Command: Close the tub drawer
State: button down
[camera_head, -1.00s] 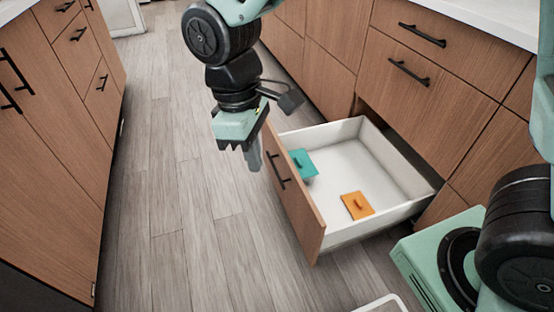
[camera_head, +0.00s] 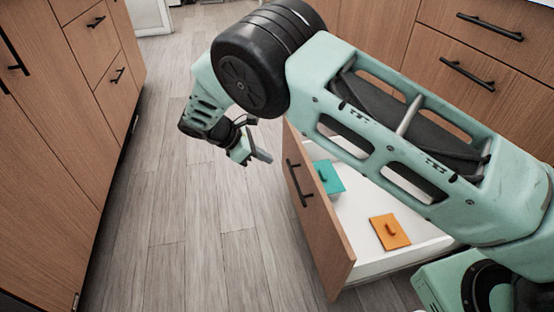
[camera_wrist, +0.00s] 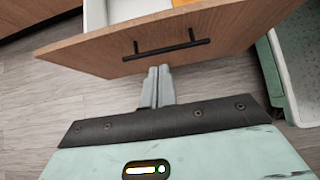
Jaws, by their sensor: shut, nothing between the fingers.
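The tub drawer (camera_head: 318,215) is pulled well out of the right-hand cabinet, with a wooden front, a black bar handle and a white inside. A teal lidded piece (camera_head: 330,178) and an orange one (camera_head: 390,232) lie in it. My gripper (camera_head: 262,157) is shut and empty, in front of the drawer's front, to its left in the head view. In the wrist view the shut fingers (camera_wrist: 158,72) point at the drawer front (camera_wrist: 90,52), just below its handle (camera_wrist: 165,49). I cannot tell whether they touch it. My arm hides part of the drawer in the head view.
Wooden cabinets with black handles (camera_head: 110,110) stand along the left. More closed drawers (camera_head: 455,80) are above the tub drawer on the right. The grey plank floor (camera_head: 190,230) between the cabinet rows is clear.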

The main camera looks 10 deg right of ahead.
aim_at(307, 168)
jog(key=b+x, duration=0.1)
jog(key=x, duration=0.2)
jog(key=d+r+b+x, duration=0.1)
jog(key=b+x, duration=0.1)
jog(key=x, duration=0.2)
jog(key=d+r+b+x, duration=0.1)
jog(key=x, duration=0.3)
jog(key=shift+f, duration=0.2)
jog(key=shift+d, duration=0.15)
jog(key=shift+d+r, duration=0.1)
jog(key=shift+d, duration=0.05)
jog(key=shift+d+r, duration=0.1)
jog(key=shift+d, duration=0.15)
jog(key=d+p, duration=1.1)
jog(key=d, duration=3.1)
jog(key=shift+d+p, duration=0.3)
jog(key=shift+d, duration=0.05)
jog(key=shift+a, duration=0.1)
